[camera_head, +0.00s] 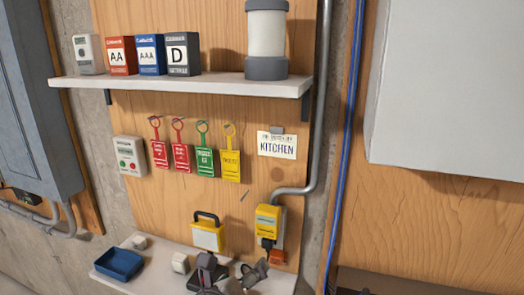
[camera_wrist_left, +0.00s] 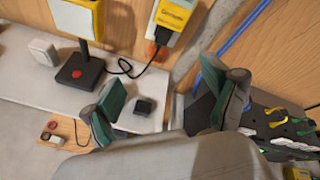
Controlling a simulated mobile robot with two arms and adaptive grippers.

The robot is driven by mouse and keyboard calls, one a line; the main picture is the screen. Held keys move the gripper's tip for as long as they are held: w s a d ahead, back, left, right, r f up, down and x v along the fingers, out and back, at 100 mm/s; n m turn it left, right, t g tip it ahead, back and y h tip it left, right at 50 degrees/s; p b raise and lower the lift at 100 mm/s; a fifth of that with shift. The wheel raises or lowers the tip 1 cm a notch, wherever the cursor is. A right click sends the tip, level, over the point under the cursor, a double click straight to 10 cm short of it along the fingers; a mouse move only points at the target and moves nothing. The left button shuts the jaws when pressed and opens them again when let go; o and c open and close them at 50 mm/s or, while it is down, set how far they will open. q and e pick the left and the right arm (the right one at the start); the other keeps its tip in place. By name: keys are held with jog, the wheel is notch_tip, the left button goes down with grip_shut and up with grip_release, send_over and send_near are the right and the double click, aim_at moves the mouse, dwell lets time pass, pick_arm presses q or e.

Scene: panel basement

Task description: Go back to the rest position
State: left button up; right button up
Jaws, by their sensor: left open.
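My left gripper (camera_head: 232,274) is at the bottom of the head view, in front of the lower white shelf (camera_head: 140,284). In the left wrist view its two grey and green fingers stand wide apart (camera_wrist_left: 166,104) with nothing held between them. Beyond the fingers, a small black block (camera_wrist_left: 145,106) sits on the shelf, apart from them. My right gripper is not in view.
A yellow work lamp (camera_head: 207,233) on a black base stands on the lower shelf near a blue tray (camera_head: 119,263). A yellow device (camera_head: 267,222) is on the wall. An upper shelf (camera_head: 200,84) holds boxes, and a grey cabinet (camera_head: 450,90) juts out at right.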

pick_arm(q)
jog(key=s+a+f+n+g+y, duration=0.1)
jog(key=s+a+f+n+g, duration=0.2)
jog(key=s+a+f+n, duration=0.45)
jog(key=s+a+f+n+g+y, duration=0.2)
jog(key=s+a+f+n+g, duration=0.15)
jog(key=s+f+n, duration=0.75)
jog(key=s+a+f+n+g+y, duration=0.1)
jog(key=s+a+f+n+g, duration=0.35)
jog(key=n, duration=0.75)
notch_tip(320, 180, down, 35)
jog(key=s+b, duration=0.2)
jog(key=b, duration=0.6)
jog(key=s+a+f+b, duration=0.2)
jog(key=s+f, duration=0.6)
jog(key=f, duration=0.2)
jog(key=s+a+f+b, duration=0.1)
jog(key=s+f+b, duration=0.2)
jog(key=s+f, duration=0.5)
notch_tip(320, 180, down, 4)
jog(key=shift+s+a+r+m+g, duration=0.2)
jog(key=shift+s+a+m+g, duration=0.05)
jog(key=shift+a+m+g, duration=0.15)
